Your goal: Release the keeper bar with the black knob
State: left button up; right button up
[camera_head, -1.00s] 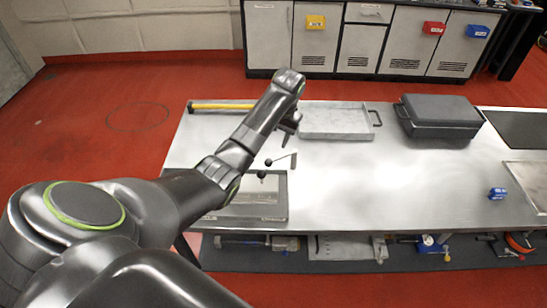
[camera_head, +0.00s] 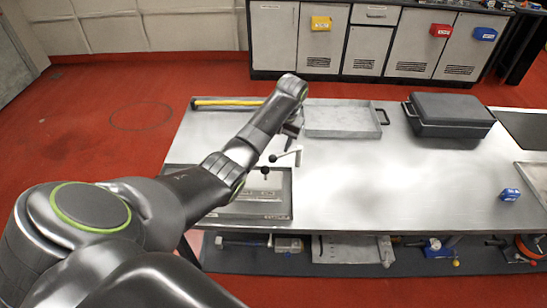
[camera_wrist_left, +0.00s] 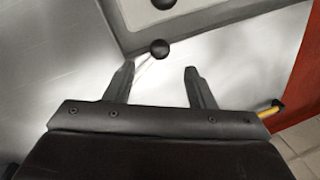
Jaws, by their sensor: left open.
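A black ball knob (camera_head: 273,158) sits on the end of a thin pale rod beside the dark flat fixture (camera_head: 240,213) at the table's left. In the left wrist view a black knob (camera_wrist_left: 159,48) with a thin rod shows just beyond my fingertips, roughly centred. A second black knob (camera_head: 265,171) stands over the fixture, and a dark knob is partly cut off at the top of the wrist view (camera_wrist_left: 163,4). My left gripper (camera_head: 294,132) is open and empty; its two fingers show apart in the wrist view (camera_wrist_left: 156,70). I cannot clearly make out the keeper bar.
A grey tray (camera_head: 343,132) lies behind the gripper, with a dark lidded case (camera_head: 450,115) to its right. A yellow bar (camera_head: 228,102) lies at the table's back left. A small blue block (camera_head: 510,194) is at the right. The table's middle is clear.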

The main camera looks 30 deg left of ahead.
aim_at(273, 156)
pick_arm(q)
jog(key=f, duration=0.2)
jog(key=a+f, duration=0.1)
jog(key=f, duration=0.4)
jog(key=shift+s+a+f, duration=0.15)
jog(key=shift+a+f, duration=0.05)
jog(key=shift+f, duration=0.05)
grip_shut()
